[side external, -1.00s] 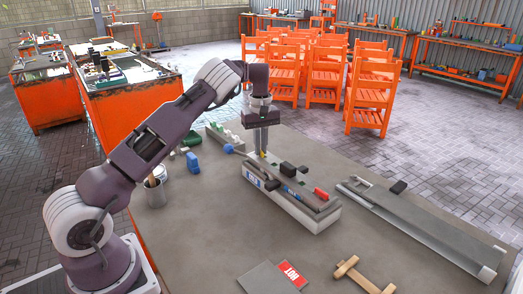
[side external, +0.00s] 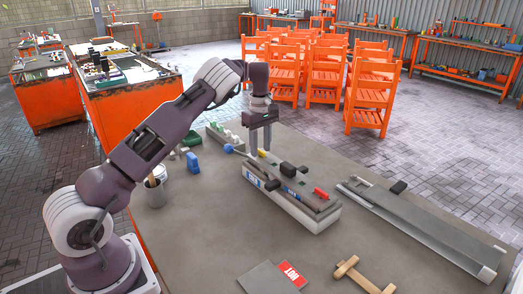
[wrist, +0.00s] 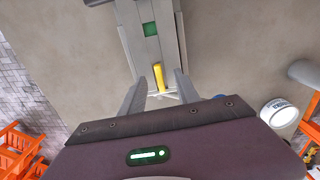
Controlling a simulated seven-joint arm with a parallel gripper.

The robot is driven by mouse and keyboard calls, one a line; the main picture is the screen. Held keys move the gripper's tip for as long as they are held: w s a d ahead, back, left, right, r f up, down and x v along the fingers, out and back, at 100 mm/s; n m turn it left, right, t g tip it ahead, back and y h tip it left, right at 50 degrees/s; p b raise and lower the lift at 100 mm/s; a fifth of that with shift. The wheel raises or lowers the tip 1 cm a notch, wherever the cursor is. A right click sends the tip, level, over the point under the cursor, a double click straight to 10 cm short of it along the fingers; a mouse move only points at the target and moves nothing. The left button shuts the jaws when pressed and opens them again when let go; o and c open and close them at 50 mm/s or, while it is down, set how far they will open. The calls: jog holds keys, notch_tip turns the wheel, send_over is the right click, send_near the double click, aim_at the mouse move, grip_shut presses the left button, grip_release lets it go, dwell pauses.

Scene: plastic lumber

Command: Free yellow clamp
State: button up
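The yellow clamp (side external: 262,153) is a small piece at the far end of a long grey fixture (side external: 318,222) on the bench. In the wrist view the yellow clamp (wrist: 159,77) stands at the near end of the fixture's channel, between my fingers and slightly ahead of their tips. My gripper (side external: 260,152) points down over that end; in the wrist view my gripper (wrist: 158,82) is open, with a gap on both sides of the clamp. I see no contact. The clamp's lower part is hard to make out.
Black clamps (side external: 287,168), a blue piece (side external: 289,190) and a red clamp (side external: 321,193) sit along the fixture. A blue-ended rod (side external: 228,148) lies just left of my gripper. A long grey channel (side external: 425,225) lies right. The bench between is clear.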

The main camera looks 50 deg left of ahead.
jog(key=shift+r, duration=3.4)
jog(key=s+d+r+m+t+h, duration=0.25)
jog(key=s+d+r+m, duration=0.45)
jog(key=s+d+r, duration=0.85)
jog(key=s+d+f+m+t+y, duration=0.1)
jog(key=s+d+m, duration=0.3)
jog(key=s, duration=0.6)
jog(key=s+d+f+m+t+y, duration=0.1)
jog(key=s+d+m, duration=0.4)
jog(key=s, duration=0.6)
notch_tip(320, 180, down, 2)
jog(key=shift+f+m+t, duration=0.2)
jog(key=shift+m+t, duration=0.35)
jog(key=shift+m, duration=0.65)
